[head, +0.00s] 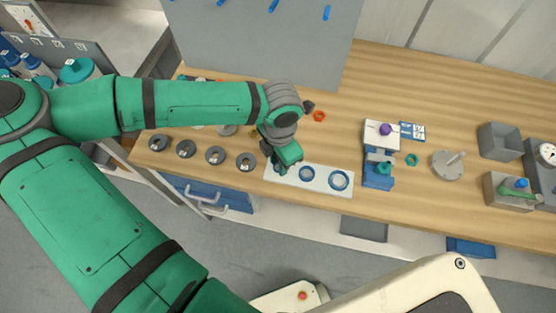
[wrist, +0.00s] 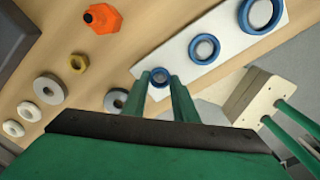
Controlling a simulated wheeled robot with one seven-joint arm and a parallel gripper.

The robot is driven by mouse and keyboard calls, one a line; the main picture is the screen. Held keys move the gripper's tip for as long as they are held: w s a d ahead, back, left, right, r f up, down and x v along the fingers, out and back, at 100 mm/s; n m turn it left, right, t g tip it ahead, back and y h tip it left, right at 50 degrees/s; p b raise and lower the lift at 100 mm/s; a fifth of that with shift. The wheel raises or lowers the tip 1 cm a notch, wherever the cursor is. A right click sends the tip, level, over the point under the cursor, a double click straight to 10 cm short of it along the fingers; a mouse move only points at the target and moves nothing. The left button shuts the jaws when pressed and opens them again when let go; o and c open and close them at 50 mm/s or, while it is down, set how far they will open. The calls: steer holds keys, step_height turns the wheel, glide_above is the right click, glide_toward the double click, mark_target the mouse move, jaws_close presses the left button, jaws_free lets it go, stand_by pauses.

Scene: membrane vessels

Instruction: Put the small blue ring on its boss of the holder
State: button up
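The small blue ring (wrist: 159,77) sits between the two fingertips of my gripper (wrist: 160,80) in the wrist view, with a finger close against each side. My gripper looks shut on it, at the near end of the white holder plate (wrist: 182,62). I cannot tell whether the ring is seated or just above the plate. A medium blue ring (wrist: 204,49) and a large blue ring (wrist: 257,14) lie on the plate in a row beyond it. In the head view my gripper (head: 281,168) is over the left end of the holder (head: 322,180) and mostly hides the small ring.
Several grey rings (head: 215,155) line the table's front edge left of the holder. An orange part (wrist: 103,19) and a brass nut (wrist: 78,62) lie behind. A blue-and-white fixture (head: 379,175) stands right of the holder.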

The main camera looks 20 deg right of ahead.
steer(key=o, duration=0.4)
steer(key=shift+c, duration=0.2)
steer(key=shift+r, duration=0.15)
step_height(320, 180, up, 11)
steer(key=shift+w+f, duration=0.15)
steer(key=shift+f, duration=0.05)
steer(key=shift+s+d, duration=0.1)
steer(key=shift+s, duration=0.1)
